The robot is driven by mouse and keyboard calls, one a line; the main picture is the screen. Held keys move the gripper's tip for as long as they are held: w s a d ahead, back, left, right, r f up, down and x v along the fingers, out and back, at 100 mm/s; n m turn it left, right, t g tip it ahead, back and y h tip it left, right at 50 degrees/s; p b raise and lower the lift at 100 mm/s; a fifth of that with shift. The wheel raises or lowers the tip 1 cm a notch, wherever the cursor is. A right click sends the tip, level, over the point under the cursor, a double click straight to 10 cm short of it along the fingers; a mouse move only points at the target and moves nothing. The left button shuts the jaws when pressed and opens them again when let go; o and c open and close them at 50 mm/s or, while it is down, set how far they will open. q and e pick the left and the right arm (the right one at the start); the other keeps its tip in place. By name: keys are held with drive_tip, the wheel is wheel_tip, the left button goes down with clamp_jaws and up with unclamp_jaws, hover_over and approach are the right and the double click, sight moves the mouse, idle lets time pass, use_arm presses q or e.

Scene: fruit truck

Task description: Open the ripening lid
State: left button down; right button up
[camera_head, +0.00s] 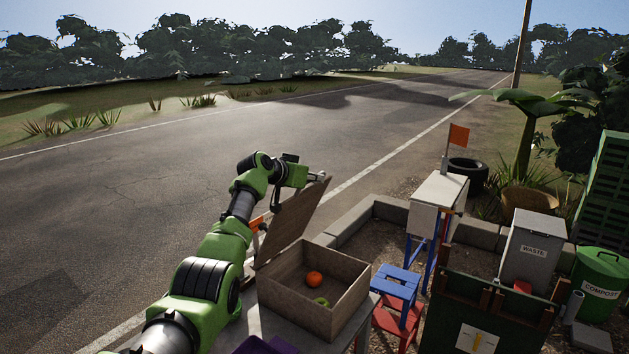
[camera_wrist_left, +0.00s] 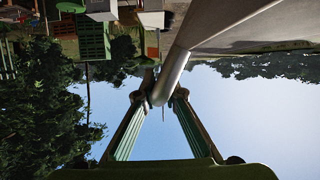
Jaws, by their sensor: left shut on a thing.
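The ripening box (camera_head: 343,304) is a brown open-topped crate on a table. An orange-red fruit (camera_head: 314,279) and a green fruit (camera_head: 321,301) lie inside it. Its lid (camera_head: 290,222) is raised and tilted steeply upright along the box's far left side, so the inside shows. My left gripper (camera_head: 318,179) is at the lid's upper edge. In the left wrist view its fingers (camera_wrist_left: 163,97) close around a rounded grey bar (camera_wrist_left: 172,75) beside the lid's flat panel (camera_wrist_left: 240,22). My right gripper does not show.
A blue stool (camera_head: 398,281) and a red stool (camera_head: 388,320) stand right of the box. A white stand (camera_head: 440,190), a waste bin (camera_head: 533,245) and a green compost bin (camera_head: 600,283) are farther right. The road behind the lid is clear.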

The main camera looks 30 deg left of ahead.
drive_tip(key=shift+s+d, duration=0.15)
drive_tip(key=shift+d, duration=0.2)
use_arm(q)
drive_tip(key=c, duration=2.1)
unclamp_jaws()
drive_tip(key=shift+f, duration=0.1)
drive_tip(key=shift+c, duration=0.2)
drive_tip(key=v, duration=1.2)
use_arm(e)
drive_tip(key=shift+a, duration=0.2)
